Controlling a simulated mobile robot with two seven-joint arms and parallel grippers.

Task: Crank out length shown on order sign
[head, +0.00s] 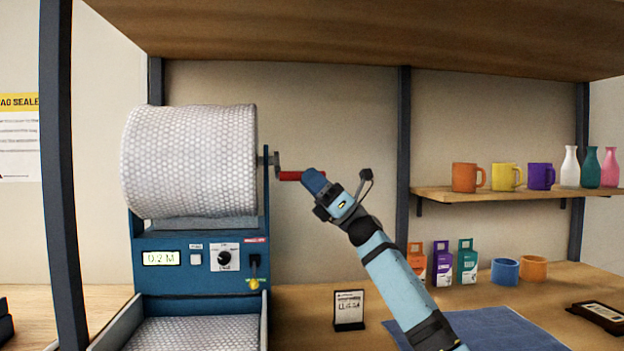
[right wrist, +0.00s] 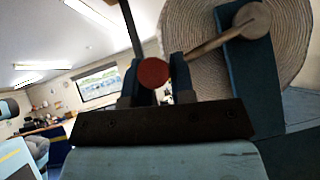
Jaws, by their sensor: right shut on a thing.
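A big roll of bubble wrap (head: 190,160) sits on the blue dispenser (head: 180,272), with wrap lying in the tray below. Its display (head: 161,258) reads 0.2 M. A crank with a red handle (head: 289,176) sticks out from the right side. My right gripper (head: 306,178) is shut on the red handle. In the right wrist view the handle's round red end (right wrist: 153,73) shows between the two fingers, with the crank arm (right wrist: 225,35) behind. The order sign (head: 349,309) stands on the bench; its lettering is too small to read surely. My left gripper is not in view.
A blue mat (head: 500,330) lies right of the sign. Small cartons (head: 442,264) and two rolls (head: 505,271) stand behind it. A shelf (head: 500,192) holds mugs and vases. A dark post (head: 403,150) rises behind my right arm. A dark tablet-like item (head: 598,313) lies far right.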

